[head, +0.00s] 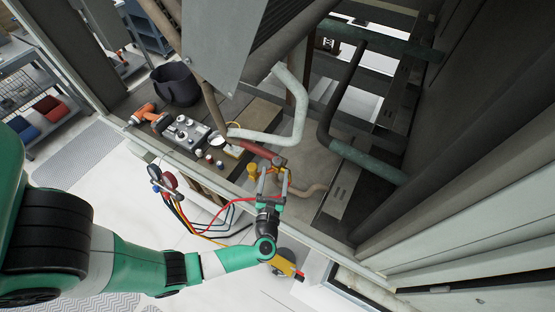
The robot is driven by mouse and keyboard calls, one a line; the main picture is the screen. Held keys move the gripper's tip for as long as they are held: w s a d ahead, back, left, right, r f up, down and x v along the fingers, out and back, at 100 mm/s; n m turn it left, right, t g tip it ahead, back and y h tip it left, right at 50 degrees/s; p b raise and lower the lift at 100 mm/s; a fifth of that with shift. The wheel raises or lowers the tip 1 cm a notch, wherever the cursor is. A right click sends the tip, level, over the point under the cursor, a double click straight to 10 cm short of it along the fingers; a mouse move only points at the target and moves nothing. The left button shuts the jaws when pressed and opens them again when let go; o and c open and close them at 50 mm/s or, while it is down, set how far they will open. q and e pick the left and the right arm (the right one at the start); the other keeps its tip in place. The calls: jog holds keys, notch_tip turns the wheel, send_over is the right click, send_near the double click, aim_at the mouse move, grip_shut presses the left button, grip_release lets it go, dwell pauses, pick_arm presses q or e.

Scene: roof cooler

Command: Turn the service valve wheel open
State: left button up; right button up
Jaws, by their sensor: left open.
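My left gripper (273,176) is open, reaching over the front edge of the cooler cabinet. Its two fingers stand apart around or just in front of a small brass-coloured fitting (279,161) at the end of a red pipe. This fitting looks like the service valve; its wheel is too small and too covered by the fingers to make out. I cannot tell whether the fingers touch it. A yellow piece (252,170) sits just left of the fingers. My right gripper is not in view.
The red pipe (258,148) and a pale bent pipe (298,105) run close behind the gripper. Gauges with coloured hoses (168,181) hang at the left. A tray of small parts (187,132), an orange drill (146,114) and a dark bucket (175,84) stand on the ledge.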

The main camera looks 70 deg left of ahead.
aim_at(277, 165)
pick_arm(q)
jog(key=x, duration=0.5)
jog(key=shift+w+a, duration=0.25)
jog(key=shift+a, duration=0.1)
grip_shut()
